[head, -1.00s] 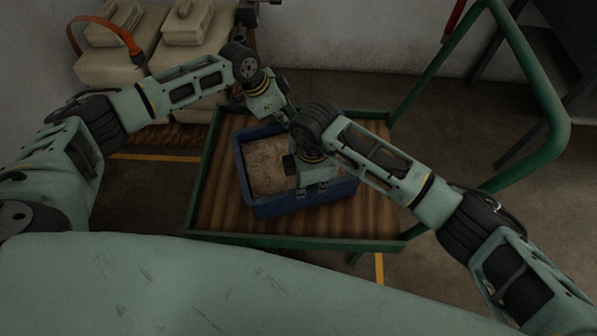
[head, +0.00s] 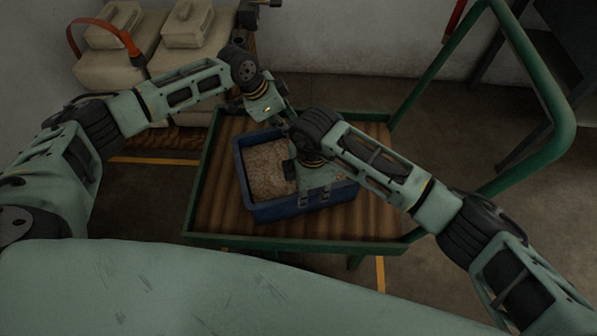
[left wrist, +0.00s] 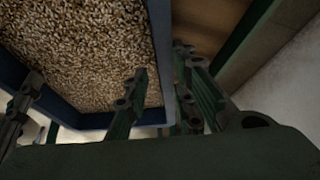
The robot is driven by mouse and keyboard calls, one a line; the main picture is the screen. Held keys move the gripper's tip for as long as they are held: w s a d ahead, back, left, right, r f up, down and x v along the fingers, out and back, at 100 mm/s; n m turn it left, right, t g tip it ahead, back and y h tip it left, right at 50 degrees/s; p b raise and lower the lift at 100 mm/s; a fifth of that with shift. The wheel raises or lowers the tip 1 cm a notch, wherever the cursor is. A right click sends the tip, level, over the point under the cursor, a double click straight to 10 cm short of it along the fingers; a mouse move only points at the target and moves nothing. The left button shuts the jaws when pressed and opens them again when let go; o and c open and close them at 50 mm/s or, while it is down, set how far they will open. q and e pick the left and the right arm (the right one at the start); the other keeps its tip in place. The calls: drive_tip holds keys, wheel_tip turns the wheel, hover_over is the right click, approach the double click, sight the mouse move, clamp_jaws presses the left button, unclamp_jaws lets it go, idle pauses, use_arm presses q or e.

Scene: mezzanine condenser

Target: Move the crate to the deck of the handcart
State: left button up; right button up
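The blue crate (head: 268,212), filled with tan pellets, is over the wooden deck (head: 218,205) of the green handcart. From above it seems to rest on it, but a small gap cannot be ruled out. My left gripper (head: 287,118) is at the crate's far side. In the left wrist view its fingers (left wrist: 165,100) stand either side of the crate's wall (left wrist: 160,60) near a corner, close against it. My right gripper (head: 315,197) is at the near wall, its fingertips over the rim. Its forearm hides the crate's right part, and its grip is unclear.
The cart's green handle (head: 545,90) rises at the right. Beige canisters (head: 110,65) stand at the back left, one with an orange strap. A wall lies behind the cart. Bare deck shows left of the crate and in front of it.

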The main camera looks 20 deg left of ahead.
drive_tip(key=shift+r, duration=0.35)
use_arm(q)
drive_tip(key=v, duration=1.1)
use_arm(e)
wheel_tip(320, 180, up, 11)
drive_tip(key=shift+r, duration=0.15)
use_arm(q)
drive_tip(key=shift+s+a, duration=0.1)
